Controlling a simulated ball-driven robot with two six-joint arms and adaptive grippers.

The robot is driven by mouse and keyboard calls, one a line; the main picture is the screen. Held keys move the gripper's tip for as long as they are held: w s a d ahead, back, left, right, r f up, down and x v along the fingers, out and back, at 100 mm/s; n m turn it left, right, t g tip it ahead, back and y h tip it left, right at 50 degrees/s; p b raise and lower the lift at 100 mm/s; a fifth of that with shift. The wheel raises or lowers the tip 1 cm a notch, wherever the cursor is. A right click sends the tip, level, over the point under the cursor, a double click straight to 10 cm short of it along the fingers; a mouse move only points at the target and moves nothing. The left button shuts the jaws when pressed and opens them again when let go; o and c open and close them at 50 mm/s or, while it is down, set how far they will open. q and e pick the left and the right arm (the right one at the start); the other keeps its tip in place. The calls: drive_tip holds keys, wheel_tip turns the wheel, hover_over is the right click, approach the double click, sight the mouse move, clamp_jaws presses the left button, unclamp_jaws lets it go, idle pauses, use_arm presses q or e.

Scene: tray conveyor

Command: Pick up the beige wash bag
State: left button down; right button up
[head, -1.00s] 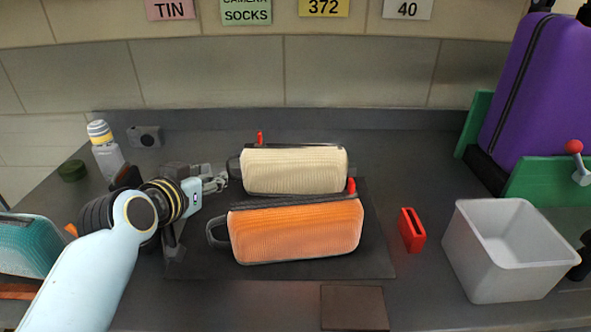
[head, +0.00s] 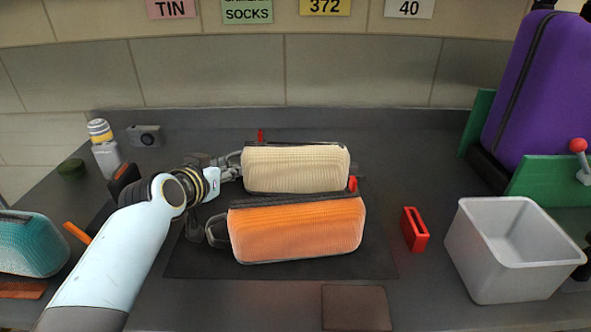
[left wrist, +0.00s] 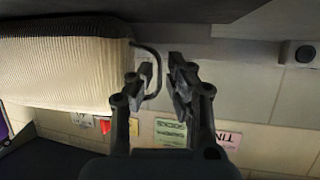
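The beige wash bag (head: 296,168) lies on the dark mat behind an orange wash bag (head: 296,228). My left gripper (head: 234,163) is at the beige bag's left end, by its dark handle. In the left wrist view the beige bag (left wrist: 65,68) fills the upper left, and its thin handle loop (left wrist: 157,62) reaches between the fingers of my left gripper (left wrist: 160,78). The fingers are apart, with a narrow gap between them. I cannot tell whether either finger touches the handle. My right gripper is not seen.
A teal bag (head: 30,245) lies at the left. A white bottle (head: 106,152) and a small grey box (head: 145,136) stand at the back left. A red holder (head: 414,230), a white bin (head: 480,265) and a purple suitcase (head: 535,85) are at the right. The dark mat (head: 290,269) is bare in front.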

sight(260, 137)
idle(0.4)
use_arm(q)
wheel_tip(260, 137, up, 10)
drive_tip(key=p, duration=0.1)
drive_tip(key=shift+p, duration=0.4)
drive_tip(key=shift+r, duration=0.1)
drive_tip(key=shift+d+p, duration=0.15)
drive_tip(key=shift+p, duration=0.2)
